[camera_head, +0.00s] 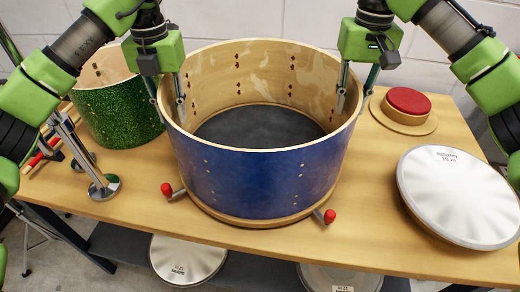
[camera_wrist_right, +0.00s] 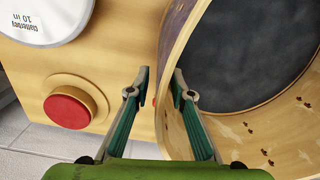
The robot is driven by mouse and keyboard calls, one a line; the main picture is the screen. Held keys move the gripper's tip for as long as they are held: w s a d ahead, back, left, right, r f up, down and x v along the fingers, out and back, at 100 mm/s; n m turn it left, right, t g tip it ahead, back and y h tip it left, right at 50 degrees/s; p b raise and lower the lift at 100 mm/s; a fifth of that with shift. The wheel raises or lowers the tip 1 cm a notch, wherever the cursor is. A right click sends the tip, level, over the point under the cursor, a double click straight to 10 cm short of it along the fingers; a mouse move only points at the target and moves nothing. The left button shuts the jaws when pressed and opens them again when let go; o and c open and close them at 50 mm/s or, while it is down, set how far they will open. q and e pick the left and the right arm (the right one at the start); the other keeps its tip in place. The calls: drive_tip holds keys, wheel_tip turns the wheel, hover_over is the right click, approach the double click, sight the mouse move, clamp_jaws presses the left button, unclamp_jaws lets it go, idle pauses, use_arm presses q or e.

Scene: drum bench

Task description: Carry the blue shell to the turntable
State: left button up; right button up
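The blue shell (camera_head: 260,180), a large open drum cylinder with a pale wood inside, stands upright at the middle of the bench. My left gripper (camera_head: 168,100) is at its left rim, one finger inside the wall and one outside. My right gripper (camera_head: 356,92) straddles the right rim the same way. In the right wrist view the right fingers (camera_wrist_right: 162,90) are apart around the wall, with a gap at the outer finger. A tan round disc with a raised red pad (camera_head: 408,102), apparently the turntable, is right of the shell and empty.
A green sparkle shell (camera_head: 118,112) stands close at the left, with a chrome stand (camera_head: 98,180) before it. Red-tipped pegs (camera_head: 328,216) flank the blue shell's front. A white drumhead (camera_head: 458,195) lies at the right. The wooden bench (camera_head: 375,235) is bare at front right.

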sight(163, 80)
use_arm(q)
drive_tip(key=shift+r, duration=0.1)
drive_tip(key=shift+w+r, duration=0.1)
drive_tip(key=shift+r, duration=0.3)
wheel_tip(163, 80, up, 11)
drive_tip(key=shift+f, duration=0.1)
use_arm(e)
wheel_tip(163, 80, up, 12)
idle(0.4)
idle(0.5)
